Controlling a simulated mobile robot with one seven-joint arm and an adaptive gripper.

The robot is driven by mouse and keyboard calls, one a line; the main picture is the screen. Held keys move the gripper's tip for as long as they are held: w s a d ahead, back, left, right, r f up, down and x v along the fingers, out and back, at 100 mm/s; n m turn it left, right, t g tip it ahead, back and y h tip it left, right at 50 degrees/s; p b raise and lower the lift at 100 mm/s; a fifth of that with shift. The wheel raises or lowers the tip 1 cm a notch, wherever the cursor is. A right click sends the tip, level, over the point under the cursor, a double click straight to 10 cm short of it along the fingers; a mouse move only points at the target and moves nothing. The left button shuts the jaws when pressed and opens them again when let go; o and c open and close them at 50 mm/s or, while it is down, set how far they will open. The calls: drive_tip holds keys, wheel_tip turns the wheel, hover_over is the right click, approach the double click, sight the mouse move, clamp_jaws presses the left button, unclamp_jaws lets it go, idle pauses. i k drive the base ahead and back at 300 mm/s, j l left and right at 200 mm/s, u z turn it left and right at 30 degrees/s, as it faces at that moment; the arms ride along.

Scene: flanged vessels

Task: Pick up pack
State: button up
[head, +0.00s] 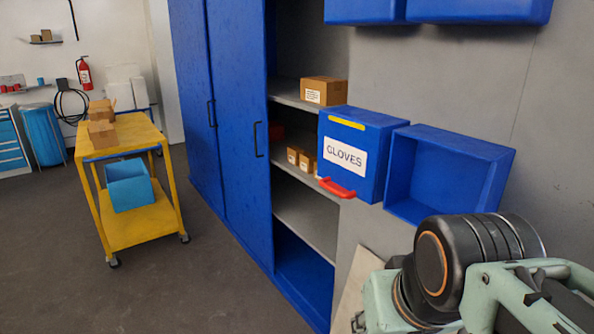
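The task's pack cannot be told for sure. Possible packs are a brown cardboard box with a white label (323,91) on the cabinet's upper shelf, small labelled cartons (307,163) on the shelf below, and brown boxes (102,133) on top of the yellow cart. The small cartons are partly hidden behind the blue GLOVES bin (352,155). My arm's pale green and black links show at the lower right, in front of the wall. My gripper's fingers do not show.
The blue cabinet (235,110) has its right section open. An open blue bin (445,178) hangs beside the GLOVES bin, which has a red handle. The yellow cart (132,228) carries a blue bin (130,186) on its lower deck. The floor between cart and cabinet is clear.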

sight(306, 160)
drive_tip(key=i+j+z, duration=0.15)
drive_tip(key=j, duration=0.3)
drive_tip(key=j+z, duration=0.1)
drive_tip(key=j, duration=0.4)
drive_tip(key=i+j+z, duration=0.15)
drive_tip(key=j, duration=0.35)
